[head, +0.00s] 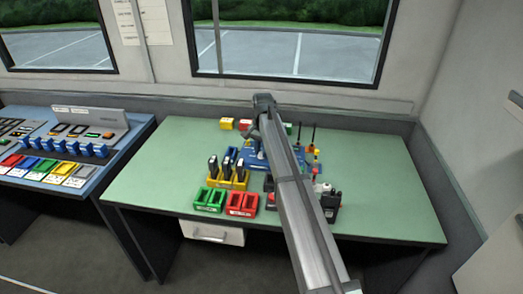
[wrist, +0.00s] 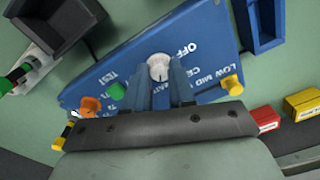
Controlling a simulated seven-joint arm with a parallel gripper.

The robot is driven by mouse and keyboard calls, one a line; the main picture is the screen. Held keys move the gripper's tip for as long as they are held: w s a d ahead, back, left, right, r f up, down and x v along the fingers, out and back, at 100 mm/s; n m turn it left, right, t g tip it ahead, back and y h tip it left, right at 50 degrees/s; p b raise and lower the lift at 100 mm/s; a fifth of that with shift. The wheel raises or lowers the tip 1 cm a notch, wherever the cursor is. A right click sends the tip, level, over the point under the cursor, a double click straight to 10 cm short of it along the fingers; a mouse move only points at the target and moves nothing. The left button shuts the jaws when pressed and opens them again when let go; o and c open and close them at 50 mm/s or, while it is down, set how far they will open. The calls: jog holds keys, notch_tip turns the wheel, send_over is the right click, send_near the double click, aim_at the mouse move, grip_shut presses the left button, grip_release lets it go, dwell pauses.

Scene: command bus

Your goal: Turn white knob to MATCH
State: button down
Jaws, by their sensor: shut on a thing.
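The white knob (wrist: 158,64) sits on a blue panel (wrist: 125,68) in the wrist view. Its pointer cannot be made out clearly. White lettering around it reads OFF, TEST and LOW MID; other words are partly covered, and I cannot read MATCH. My gripper (wrist: 165,73) is shut on the white knob, with its fingers reaching to the knob's near sides. In the head view, the blue panel (head: 256,160) shows in part on the green table. My arm covers the knob and much of the panel there.
A yellow knob (wrist: 230,82), a green knob (wrist: 117,91) and an orange knob (wrist: 90,106) stand on the panel. In the head view, green (head: 210,200) and red (head: 242,204) holders sit in front. The right side of the green table (head: 385,205) is clear.

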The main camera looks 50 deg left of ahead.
jog(key=c, duration=0.9)
grip_release()
jog(key=shift+c, duration=0.2)
jog(key=shift+r, duration=0.15)
notch_tip(320, 180, up, 14)
jog(key=shift+d+f, duration=0.15)
jog(key=shift+f, duration=0.05)
